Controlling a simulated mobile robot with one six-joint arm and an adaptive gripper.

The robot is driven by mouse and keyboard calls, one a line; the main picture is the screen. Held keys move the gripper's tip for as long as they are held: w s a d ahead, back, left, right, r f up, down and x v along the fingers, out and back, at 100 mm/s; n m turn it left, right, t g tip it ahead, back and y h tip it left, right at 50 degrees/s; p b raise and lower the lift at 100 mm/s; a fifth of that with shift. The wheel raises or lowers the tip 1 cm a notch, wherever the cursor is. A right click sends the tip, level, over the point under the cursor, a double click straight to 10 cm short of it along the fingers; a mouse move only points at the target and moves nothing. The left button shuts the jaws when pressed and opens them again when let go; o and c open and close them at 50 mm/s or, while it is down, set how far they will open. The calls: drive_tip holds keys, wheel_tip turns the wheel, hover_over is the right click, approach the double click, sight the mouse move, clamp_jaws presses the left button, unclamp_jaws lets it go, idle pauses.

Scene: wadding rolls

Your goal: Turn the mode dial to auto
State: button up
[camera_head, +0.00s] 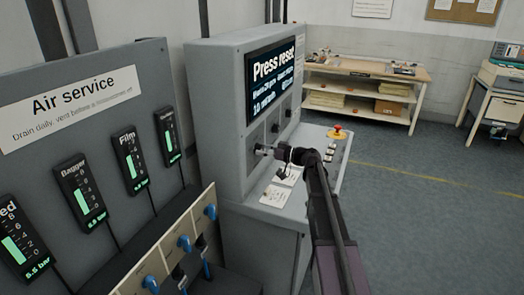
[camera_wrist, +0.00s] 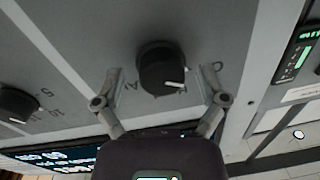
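The mode dial (camera_wrist: 160,66) is a round black knob on the grey cabinet face, seen close up in the wrist view. Its white pointer mark is at the knob's lower right edge in that picture. Letters beside it are partly hidden behind my fingers; an "A" shows at the left finger. My gripper (camera_wrist: 162,76) is open, with one finger on each side of the knob. I see gaps between fingers and knob. In the head view my gripper (camera_head: 267,150) is at the cabinet's front panel, below the screen, and covers the dial.
A second black knob (camera_wrist: 17,103) is to the left in the wrist view. The cabinet screen (camera_head: 273,80) reads "Press reset". A red stop button (camera_head: 337,132) sits on the console ledge. The air service panel (camera_head: 80,120) with blue valves stands left.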

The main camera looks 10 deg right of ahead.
drive_tip(key=c, duration=1)
drive_tip(key=shift+a, duration=0.1)
drive_tip(key=shift+m, duration=0.4)
drive_tip(key=m, duration=0.5)
drive_tip(key=shift+b, duration=0.3)
drive_tip(key=m, duration=0.6)
drive_tip(key=shift+m+t, duration=0.4)
drive_tip(key=m, duration=0.6)
drive_tip(key=shift+r+m+t, duration=0.1)
drive_tip(key=shift+m+t, duration=0.3)
drive_tip(key=m, duration=0.5)
drive_tip(key=shift+h, duration=0.3)
drive_tip(key=shift+m, duration=0.4)
